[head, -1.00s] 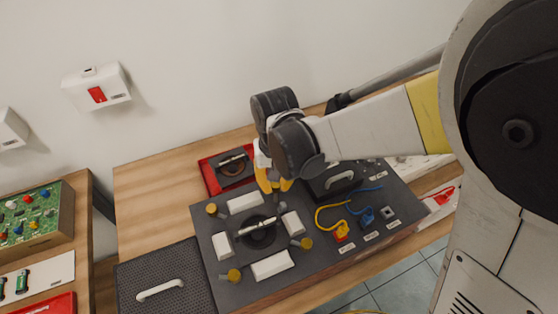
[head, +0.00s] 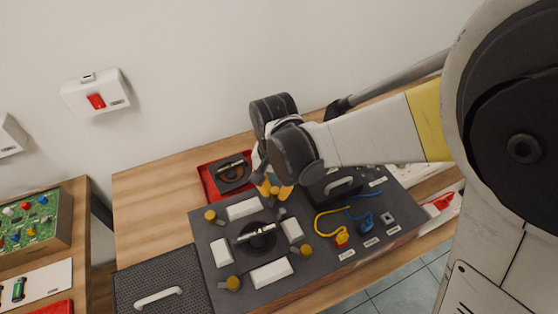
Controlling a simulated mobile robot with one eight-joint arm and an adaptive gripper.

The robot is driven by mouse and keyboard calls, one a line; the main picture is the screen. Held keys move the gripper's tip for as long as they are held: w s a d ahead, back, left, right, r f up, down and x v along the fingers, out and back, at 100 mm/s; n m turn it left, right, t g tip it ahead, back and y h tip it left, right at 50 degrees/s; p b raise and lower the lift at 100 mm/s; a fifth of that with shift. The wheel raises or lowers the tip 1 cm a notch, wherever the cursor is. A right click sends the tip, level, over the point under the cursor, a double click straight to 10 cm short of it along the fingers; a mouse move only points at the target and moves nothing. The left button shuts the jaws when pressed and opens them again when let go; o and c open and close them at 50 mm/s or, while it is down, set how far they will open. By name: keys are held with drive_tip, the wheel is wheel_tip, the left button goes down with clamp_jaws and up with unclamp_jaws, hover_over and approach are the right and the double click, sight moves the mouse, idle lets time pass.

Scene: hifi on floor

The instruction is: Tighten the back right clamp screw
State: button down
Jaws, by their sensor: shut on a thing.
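My gripper (head: 274,191) points down at the back right corner of the clamp fixture. Its yellow fingers are shut on the back right clamp screw, whose knob is mostly hidden between them. The grey end of that screw (head: 282,212) shows just below the fingertips. The other clamp screws have yellow knobs: back left (head: 210,216), front left (head: 233,283) and front right (head: 306,251). White clamp blocks (head: 243,209) surround a dark round part with a light bar handle (head: 257,233) on the dark panel (head: 205,248).
A red tray (head: 208,180) with a dark part stands behind the fixture. A dark block with a white handle (head: 338,187), a yellow cable (head: 327,214) and a blue connector (head: 366,220) are to the right. A perforated dark plate (head: 135,283) lies front left.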

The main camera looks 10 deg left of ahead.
sight(275, 190)
drive_tip(key=c, duration=1.5)
unclamp_jaws()
wheel_tip(275, 190, up, 12)
drive_tip(key=s+d+r+t, duration=0.1)
drive_tip(key=s+d+t, duration=0.1)
drive_tip(key=d, duration=1)
drive_tip(key=s+d+r+n+t, duration=0.1)
drive_tip(key=d+t, duration=0.4)
drive_tip(key=d, duration=0.8)
drive_tip(key=shift+s+d+r, duration=0.3)
drive_tip(key=shift+s+r, duration=0.25)
drive_tip(key=shift+s, duration=0.7)
